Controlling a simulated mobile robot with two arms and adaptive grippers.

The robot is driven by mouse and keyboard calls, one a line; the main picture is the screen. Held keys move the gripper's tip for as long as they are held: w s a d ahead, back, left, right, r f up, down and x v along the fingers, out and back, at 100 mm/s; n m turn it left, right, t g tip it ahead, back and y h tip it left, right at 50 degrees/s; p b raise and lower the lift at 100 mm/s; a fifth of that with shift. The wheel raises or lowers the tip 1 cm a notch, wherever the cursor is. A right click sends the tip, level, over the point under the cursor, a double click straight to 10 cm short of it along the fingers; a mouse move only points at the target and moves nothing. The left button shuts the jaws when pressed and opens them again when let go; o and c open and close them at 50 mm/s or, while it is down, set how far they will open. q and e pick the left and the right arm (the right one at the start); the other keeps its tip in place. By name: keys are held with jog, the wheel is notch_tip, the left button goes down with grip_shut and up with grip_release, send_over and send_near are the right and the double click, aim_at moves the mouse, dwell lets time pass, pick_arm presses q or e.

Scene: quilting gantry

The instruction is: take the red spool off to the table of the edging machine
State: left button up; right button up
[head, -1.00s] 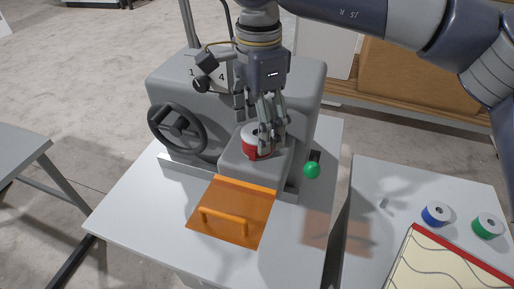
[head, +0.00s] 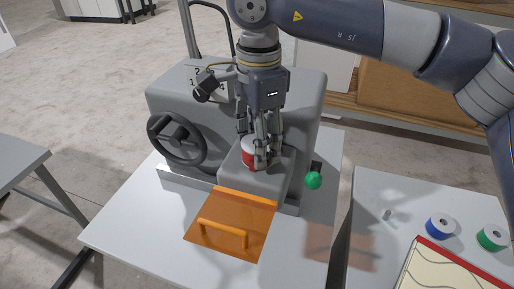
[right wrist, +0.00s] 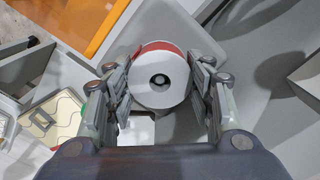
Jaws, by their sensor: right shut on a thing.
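The red spool (head: 249,155) has white end faces and sits on the grey block of the edging machine (head: 300,110). My right gripper (head: 261,164) is above the block with its fingers around the spool, shut on it. In the right wrist view the spool (right wrist: 160,75) lies between the two fingers, its white face and centre hole toward the camera. The machine stands on a white table (head: 130,220). The gripper hides part of the spool in the head view. My left gripper is not in view.
An orange flap with a handle (head: 228,230) is at the machine's front, and a green knob (head: 314,180) is at its right. A second table at right holds a blue spool (head: 440,226), a green spool (head: 492,238) and a quilted piece (head: 440,268). A gap separates the tables.

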jog(key=shift+r+p, duration=1.7)
jog(key=shift+r, duration=0.9)
